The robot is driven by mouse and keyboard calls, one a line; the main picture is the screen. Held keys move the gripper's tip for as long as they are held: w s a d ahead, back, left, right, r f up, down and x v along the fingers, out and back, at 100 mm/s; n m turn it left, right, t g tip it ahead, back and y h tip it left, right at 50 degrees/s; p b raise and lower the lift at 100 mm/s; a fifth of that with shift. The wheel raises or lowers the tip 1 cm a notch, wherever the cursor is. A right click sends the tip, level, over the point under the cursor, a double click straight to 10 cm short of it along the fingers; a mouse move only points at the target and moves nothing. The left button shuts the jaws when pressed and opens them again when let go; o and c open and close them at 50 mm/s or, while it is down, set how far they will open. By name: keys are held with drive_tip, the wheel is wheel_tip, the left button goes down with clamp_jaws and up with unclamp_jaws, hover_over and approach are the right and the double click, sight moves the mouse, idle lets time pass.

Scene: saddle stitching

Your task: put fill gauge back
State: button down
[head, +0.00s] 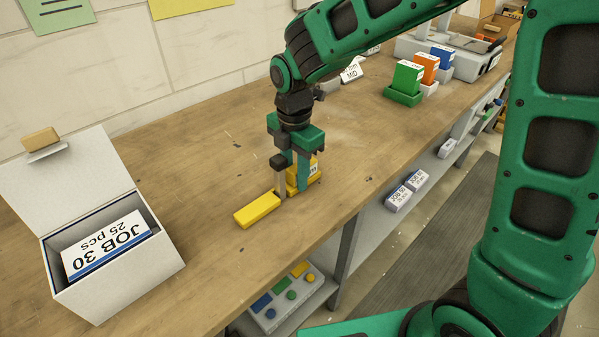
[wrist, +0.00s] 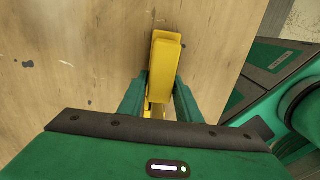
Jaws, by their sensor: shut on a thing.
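My gripper (head: 293,186) points down at the workbench, its green fingers shut on a yellow piece. In the wrist view this yellow piece (wrist: 155,106) shows between the fingertips (wrist: 158,102). A labelled yellow block (head: 313,170) stands right at the fingers, partly hidden by them. A flat yellow bar (head: 257,211) lies just left of the fingers; a long yellow block (wrist: 165,55) reaches beyond the fingertips in the wrist view. I cannot tell which yellow part is the fill gauge, nor whether they are joined.
An open white box (head: 115,275) holding JOB 30 cards stands at left. Green (head: 407,78), orange (head: 426,68) and blue (head: 441,60) blocks stand in holders at the back right. The workbench (head: 180,165) is clear around the yellow parts; its front edge is near.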

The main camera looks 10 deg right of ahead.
drive_tip(key=c, duration=1.3)
unclamp_jaws()
drive_tip(key=shift+f, duration=0.1)
wheel_tip(320, 180, up, 12)
drive_tip(key=shift+r, duration=0.15)
